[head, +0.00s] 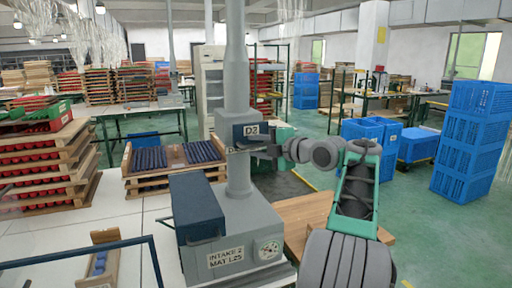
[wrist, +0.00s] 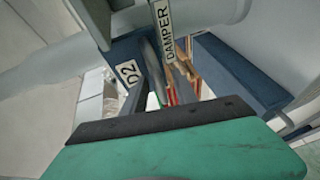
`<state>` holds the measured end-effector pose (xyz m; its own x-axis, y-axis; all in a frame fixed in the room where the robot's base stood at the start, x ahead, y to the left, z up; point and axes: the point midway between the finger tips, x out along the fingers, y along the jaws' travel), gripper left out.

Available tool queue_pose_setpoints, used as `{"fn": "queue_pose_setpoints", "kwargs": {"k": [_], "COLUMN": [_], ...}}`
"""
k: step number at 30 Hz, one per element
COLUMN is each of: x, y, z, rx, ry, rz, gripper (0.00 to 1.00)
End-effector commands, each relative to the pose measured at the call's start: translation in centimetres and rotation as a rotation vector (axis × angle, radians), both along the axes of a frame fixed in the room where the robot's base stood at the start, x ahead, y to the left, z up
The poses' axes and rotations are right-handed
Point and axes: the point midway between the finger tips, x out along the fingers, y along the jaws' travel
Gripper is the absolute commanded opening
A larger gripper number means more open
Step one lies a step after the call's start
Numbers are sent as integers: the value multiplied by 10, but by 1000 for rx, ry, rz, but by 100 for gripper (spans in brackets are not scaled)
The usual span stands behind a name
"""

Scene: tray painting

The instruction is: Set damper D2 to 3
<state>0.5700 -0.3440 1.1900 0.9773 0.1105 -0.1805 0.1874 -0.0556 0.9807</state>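The damper D2 housing (head: 250,131) is a dark blue box with a white D2 label on the grey vertical duct (head: 239,80). In the wrist view, the D2 plate (wrist: 128,74) and a strip marked DAMPER (wrist: 165,32) are close ahead and tilted. My gripper (head: 268,150) is at the right side of the damper, just below its label. Its green body fills the bottom of the wrist view. The fingertips are not clear, so I cannot tell whether they touch or hold the lever. The damper's scale and present setting are not readable.
Trays of dark rods (head: 163,158) lie behind. Blue crates (head: 468,140) stand right; green floor there is open.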

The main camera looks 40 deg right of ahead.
Motion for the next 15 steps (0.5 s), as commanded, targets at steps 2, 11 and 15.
{"fn": "queue_pose_setpoints", "kwargs": {"k": [2,11,15], "x": [-8,-64,-75], "y": [-2,-8,-8], "z": [1,11,13], "rx": [0,-1,0], "ry": [-1,-1,0], "rz": [-3,-3,0], "gripper": [34,34,34]}}
